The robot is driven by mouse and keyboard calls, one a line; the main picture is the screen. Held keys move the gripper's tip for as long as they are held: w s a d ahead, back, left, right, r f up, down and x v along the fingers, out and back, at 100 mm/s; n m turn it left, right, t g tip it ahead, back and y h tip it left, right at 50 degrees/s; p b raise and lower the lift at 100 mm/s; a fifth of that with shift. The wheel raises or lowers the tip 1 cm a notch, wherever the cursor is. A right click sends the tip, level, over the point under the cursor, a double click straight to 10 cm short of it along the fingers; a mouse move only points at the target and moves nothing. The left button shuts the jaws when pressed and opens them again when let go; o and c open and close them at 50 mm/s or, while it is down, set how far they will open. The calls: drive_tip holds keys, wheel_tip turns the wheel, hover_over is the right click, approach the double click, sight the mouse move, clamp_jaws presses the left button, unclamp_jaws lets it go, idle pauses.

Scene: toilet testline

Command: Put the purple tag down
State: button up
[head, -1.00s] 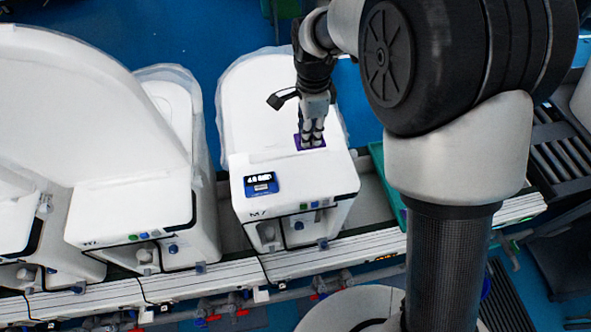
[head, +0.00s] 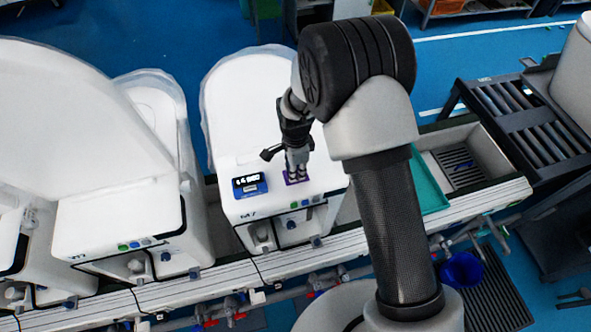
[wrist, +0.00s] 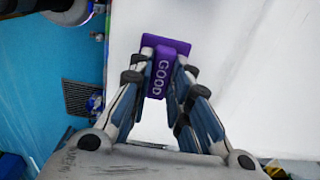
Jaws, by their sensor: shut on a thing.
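The purple tag (head: 297,178) is between the fingers of my gripper (head: 297,170), over the white top of the toilet unit marked M7 (head: 232,207). In the wrist view the tag (wrist: 158,78) shows the word GOOD, and my gripper (wrist: 162,72) is shut on it. I cannot tell whether the tag touches the white surface.
Another white toilet unit (head: 115,215) stands to the left. A green tray (head: 428,185) and a sink-like basin (head: 465,160) are to the right. A white rail (head: 200,283) with pipes and valves runs along the front. The white top around the tag is mostly clear.

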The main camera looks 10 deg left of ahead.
drive_tip(key=shift+w+f, duration=0.1)
drive_tip(key=shift+f, duration=0.25)
drive_tip(key=shift+f, duration=0.2)
drive_tip(key=o, duration=0.9)
drive_tip(key=shift+r, duration=0.1)
drive_tip(key=shift+r, duration=0.1)
